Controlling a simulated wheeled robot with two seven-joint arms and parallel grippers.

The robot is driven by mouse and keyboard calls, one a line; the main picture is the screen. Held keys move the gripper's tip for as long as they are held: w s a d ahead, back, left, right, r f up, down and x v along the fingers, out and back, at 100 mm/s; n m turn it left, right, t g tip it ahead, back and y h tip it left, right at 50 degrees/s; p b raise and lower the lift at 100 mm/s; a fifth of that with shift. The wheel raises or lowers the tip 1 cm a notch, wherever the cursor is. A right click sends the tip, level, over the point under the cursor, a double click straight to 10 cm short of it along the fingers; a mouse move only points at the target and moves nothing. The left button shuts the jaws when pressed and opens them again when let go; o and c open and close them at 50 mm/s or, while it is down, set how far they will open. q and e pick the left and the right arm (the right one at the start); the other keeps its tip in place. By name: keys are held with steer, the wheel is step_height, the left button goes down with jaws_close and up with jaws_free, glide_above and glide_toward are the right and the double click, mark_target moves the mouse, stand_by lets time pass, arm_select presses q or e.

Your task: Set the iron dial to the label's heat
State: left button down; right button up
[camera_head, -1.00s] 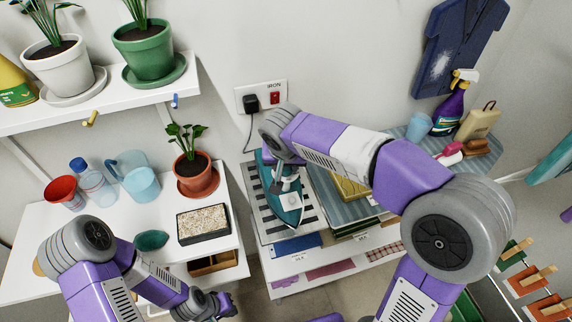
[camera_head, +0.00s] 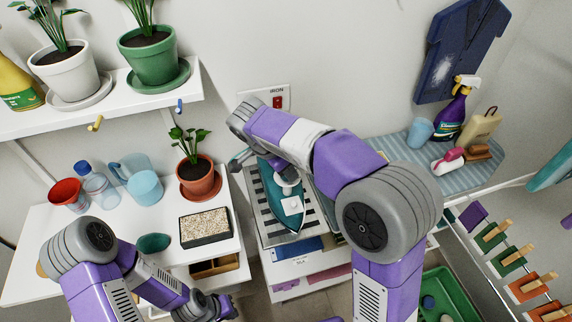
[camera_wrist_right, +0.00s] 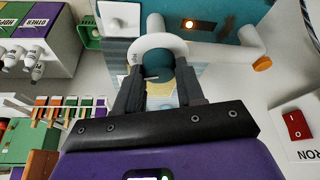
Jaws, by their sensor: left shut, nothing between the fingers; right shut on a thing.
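The teal iron (camera_head: 272,207) lies on a striped rest on the white shelf unit, below the wall socket marked IRON. In the right wrist view its teal body (camera_wrist_right: 225,25) has a small lit orange lamp (camera_wrist_right: 187,24). My right gripper (camera_wrist_right: 160,88) is shut on the dial, one finger on each side. My arm partly hides this in the head view. My left gripper (camera_head: 214,308) is shut and empty, low in the picture. No heat label is readable.
A potted plant (camera_head: 196,175) and a gravel tray (camera_head: 205,227) stand left of the iron. A spray bottle (camera_head: 452,112) stands on the striped board at right. A red switch (camera_wrist_right: 298,124) is on the wall near the right gripper.

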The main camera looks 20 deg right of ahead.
steer(key=shift+a+m+g+p, duration=0.1)
steer(key=shift+m+g+p, duration=0.6)
steer(key=shift+m, duration=1)
steer(key=shift+f, duration=0.1)
steer(key=o, duration=1)
steer(key=p+v, duration=0.2)
steer(key=v, duration=0.5)
steer(key=shift+a+r, duration=0.15)
steer(key=shift+r, duration=0.15)
